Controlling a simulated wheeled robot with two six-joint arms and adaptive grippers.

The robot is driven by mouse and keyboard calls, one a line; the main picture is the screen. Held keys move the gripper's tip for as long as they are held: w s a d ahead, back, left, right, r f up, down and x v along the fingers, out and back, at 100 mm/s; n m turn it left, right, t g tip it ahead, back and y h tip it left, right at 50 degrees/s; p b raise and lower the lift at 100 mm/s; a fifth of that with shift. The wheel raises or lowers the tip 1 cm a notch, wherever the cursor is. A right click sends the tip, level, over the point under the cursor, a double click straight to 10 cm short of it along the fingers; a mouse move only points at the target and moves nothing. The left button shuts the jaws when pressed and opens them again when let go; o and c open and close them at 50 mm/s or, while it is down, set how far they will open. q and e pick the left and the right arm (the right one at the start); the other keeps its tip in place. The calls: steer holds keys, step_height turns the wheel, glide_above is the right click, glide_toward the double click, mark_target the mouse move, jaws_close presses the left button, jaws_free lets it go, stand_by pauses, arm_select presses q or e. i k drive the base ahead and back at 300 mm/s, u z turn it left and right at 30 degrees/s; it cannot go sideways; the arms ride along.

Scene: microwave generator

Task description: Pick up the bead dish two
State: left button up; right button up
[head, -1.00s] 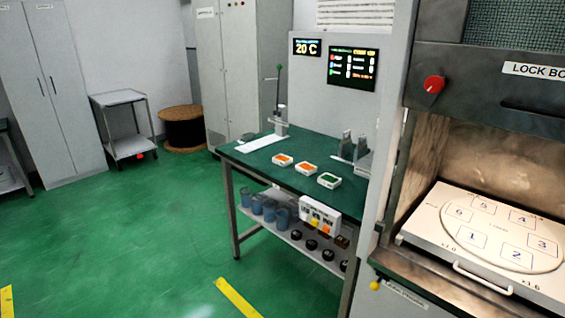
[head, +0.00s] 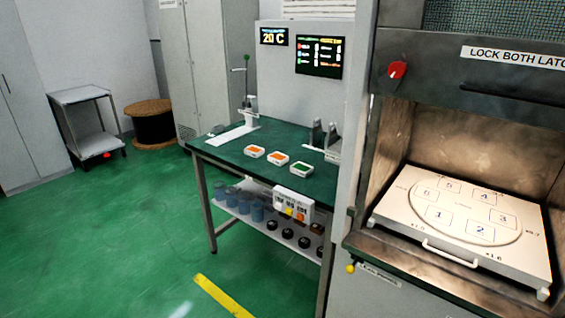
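Three small square white dishes stand in a row on the green-topped table (head: 230,153) in the head view. The left dish (head: 254,152) holds orange beads, the middle dish (head: 278,159) holds orange beads, and the right dish (head: 301,168) holds green ones. I cannot read any label telling which is bead dish two. Neither of my grippers is in view.
An open microwave chamber with a white numbered tray (head: 400,209) and handle stands at the right. The green floor (head: 110,235) at left is clear.

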mark_target(303, 170)
steer(key=z, duration=0.15)
steer(key=i, duration=1.2)
steer(key=z, duration=0.85)
steer(key=i, duration=0.2)
steer(key=z, duration=0.35)
